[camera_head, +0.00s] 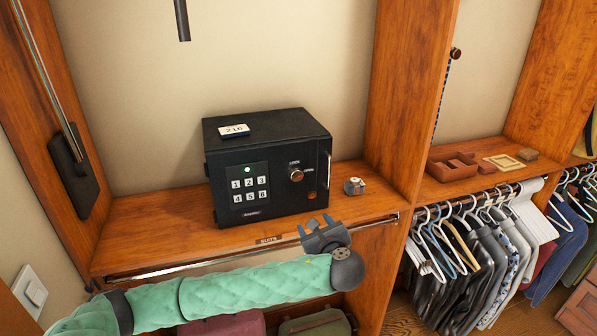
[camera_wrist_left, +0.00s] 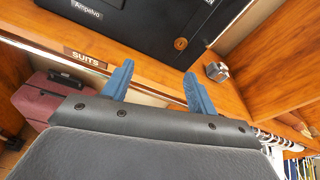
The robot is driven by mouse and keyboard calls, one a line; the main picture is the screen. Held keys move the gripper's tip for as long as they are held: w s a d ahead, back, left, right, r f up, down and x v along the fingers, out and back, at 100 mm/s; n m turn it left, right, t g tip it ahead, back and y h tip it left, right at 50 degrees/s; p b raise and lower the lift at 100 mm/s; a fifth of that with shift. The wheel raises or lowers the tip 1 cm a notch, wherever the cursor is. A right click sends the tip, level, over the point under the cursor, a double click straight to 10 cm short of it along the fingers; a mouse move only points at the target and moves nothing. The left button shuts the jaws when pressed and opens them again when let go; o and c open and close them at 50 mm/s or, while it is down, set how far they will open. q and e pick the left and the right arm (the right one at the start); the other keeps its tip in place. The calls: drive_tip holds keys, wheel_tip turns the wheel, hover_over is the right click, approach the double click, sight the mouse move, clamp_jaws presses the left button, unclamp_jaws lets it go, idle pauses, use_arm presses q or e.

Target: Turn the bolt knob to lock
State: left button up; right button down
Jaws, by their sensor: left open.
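A black safe (camera_head: 268,165) stands on the wooden shelf, its door shut flush in the frame. Its round bolt knob (camera_head: 296,175), copper-coloured with a light cap, sits on the right part of the front, with small lettering around it. A keypad (camera_head: 249,189) with a lit green light is left of the knob. My left gripper (camera_head: 317,222) is open and empty, below and in front of the safe, apart from the knob. In the left wrist view the gripper (camera_wrist_left: 156,82) shows two blue fingers spread apart; the safe's lower front (camera_wrist_left: 150,25) is ahead, the knob out of frame. My right gripper is not in view.
A small metal object (camera_head: 354,186) sits on the shelf (camera_head: 150,235) right of the safe. A hanging rail (camera_head: 250,249) runs along the shelf's front edge. A wooden upright (camera_head: 405,100) stands to the right. A label (camera_head: 235,130) lies on the safe.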

sight(297, 177)
use_arm(q)
drive_tip(key=w+a+r+m+p, duration=0.1)
drive_tip(key=w+r+p, duration=0.1)
drive_tip(key=w, duration=0.1)
drive_tip(key=w+a+r+t+y+p, duration=0.1)
drive_tip(key=w+r+p, duration=0.1)
drive_tip(key=w+r, duration=0.1)
drive_tip(key=w+a+r+m+t+p, duration=0.1)
drive_tip(key=w+a+r, duration=0.1)
drive_tip(key=w, duration=0.2)
drive_tip(key=shift+w+r+m+p, duration=0.2)
drive_tip(key=shift+w+m+p, duration=0.1)
drive_tip(key=shift+p, duration=0.1)
drive_tip(key=shift+w+a+f, duration=0.1)
drive_tip(key=shift+w+a, duration=0.1)
drive_tip(key=shift+w, duration=0.25)
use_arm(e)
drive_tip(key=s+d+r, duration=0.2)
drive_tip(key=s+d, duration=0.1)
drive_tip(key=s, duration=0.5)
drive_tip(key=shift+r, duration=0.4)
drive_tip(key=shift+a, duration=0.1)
